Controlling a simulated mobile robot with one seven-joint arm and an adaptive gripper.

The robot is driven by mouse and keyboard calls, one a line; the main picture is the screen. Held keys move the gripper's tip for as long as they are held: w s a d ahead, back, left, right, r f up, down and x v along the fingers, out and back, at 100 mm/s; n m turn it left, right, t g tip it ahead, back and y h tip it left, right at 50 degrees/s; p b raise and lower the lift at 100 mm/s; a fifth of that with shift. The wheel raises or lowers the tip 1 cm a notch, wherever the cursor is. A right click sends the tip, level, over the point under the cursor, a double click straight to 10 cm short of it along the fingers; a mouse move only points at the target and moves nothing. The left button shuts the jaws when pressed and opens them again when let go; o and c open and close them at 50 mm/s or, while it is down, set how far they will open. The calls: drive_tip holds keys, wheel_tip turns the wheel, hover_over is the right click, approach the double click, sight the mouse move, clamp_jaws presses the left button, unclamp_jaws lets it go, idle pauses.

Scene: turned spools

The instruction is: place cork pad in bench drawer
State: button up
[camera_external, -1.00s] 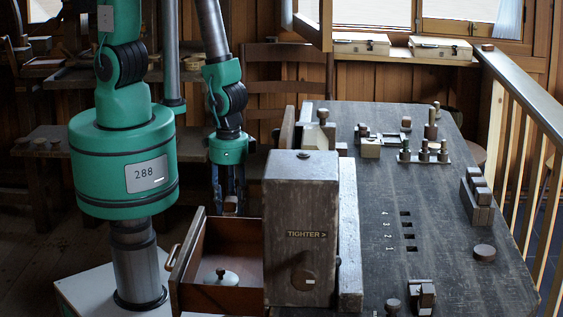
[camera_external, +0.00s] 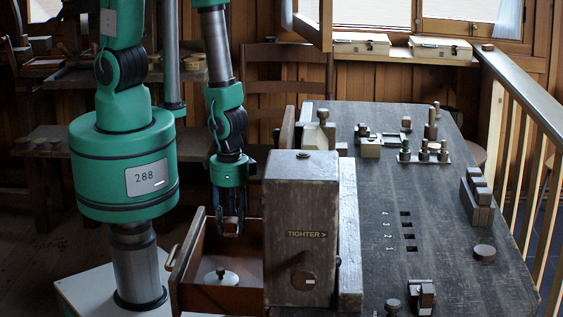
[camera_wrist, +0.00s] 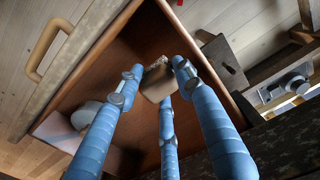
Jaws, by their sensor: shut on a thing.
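The bench drawer (camera_external: 222,299) is pulled open on the left side of the bench; its reddish-brown inside also shows in the wrist view (camera_wrist: 105,62). My gripper (camera_external: 231,232) points down, with its fingertips inside the drawer opening. In the wrist view its three blue fingers (camera_wrist: 160,80) are closed around the tan cork pad (camera_wrist: 156,88), which has a speckled edge. The pad appears to be held above the drawer floor; the exact gap cannot be told. In the external view the pad is small and mostly hidden by the fingers.
A pale lidded dish with a dark knob (camera_external: 221,278) lies in the drawer, toward its front. The tall wooden block marked TIGHTER (camera_external: 304,215) stands close to the right of my gripper. The drawer handle (camera_external: 172,258) sticks out at left.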

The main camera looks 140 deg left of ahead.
sight(233, 251)
drive_tip(key=shift+f, duration=1)
drive_tip(key=shift+f+b, duration=0.65)
drive_tip(key=shift+f, duration=1.25)
drive_tip(key=shift+f, duration=0.15)
drive_tip(key=o, duration=0.8)
wheel_tip(233, 251, up, 12)
drive_tip(key=p, duration=0.3)
drive_tip(key=shift+r, duration=0.2)
